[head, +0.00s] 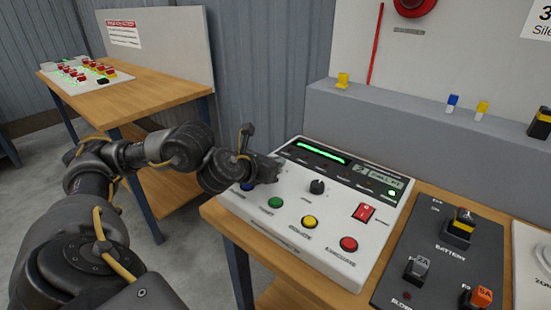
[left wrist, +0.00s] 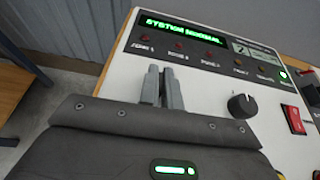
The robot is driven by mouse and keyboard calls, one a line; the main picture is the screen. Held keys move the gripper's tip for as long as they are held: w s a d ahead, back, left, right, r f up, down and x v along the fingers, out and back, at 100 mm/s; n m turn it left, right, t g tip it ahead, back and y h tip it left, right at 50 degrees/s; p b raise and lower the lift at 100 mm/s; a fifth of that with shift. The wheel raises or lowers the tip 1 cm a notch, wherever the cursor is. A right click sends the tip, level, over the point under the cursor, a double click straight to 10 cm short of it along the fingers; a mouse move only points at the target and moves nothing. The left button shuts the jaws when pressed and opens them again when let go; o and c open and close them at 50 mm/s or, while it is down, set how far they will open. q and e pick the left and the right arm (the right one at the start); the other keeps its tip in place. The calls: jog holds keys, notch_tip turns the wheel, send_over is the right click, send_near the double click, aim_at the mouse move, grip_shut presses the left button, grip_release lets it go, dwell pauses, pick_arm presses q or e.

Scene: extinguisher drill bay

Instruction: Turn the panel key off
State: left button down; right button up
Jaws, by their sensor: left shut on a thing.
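The white control panel (head: 290,225) stands on the wooden bench, with a green lit display reading "SYSTEM NORMAL" (left wrist: 182,33) in the left wrist view. My left gripper (head: 276,168) is over the panel's upper left part, left of the black rotary knob (head: 317,187). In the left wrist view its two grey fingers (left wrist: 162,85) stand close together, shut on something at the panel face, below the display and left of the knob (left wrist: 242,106). The panel key is not seen clearly; the fingers hide what they hold. My right gripper is not in view.
Blue (head: 247,186), green (head: 275,203), yellow (head: 309,222) and red (head: 348,244) buttons line the panel's front. A red rocker switch (head: 364,212) sits at its right. A grey ledge (head: 420,140) rises behind.

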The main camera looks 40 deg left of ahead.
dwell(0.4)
pick_arm(q)
jog(key=c, duration=1.6)
grip_release()
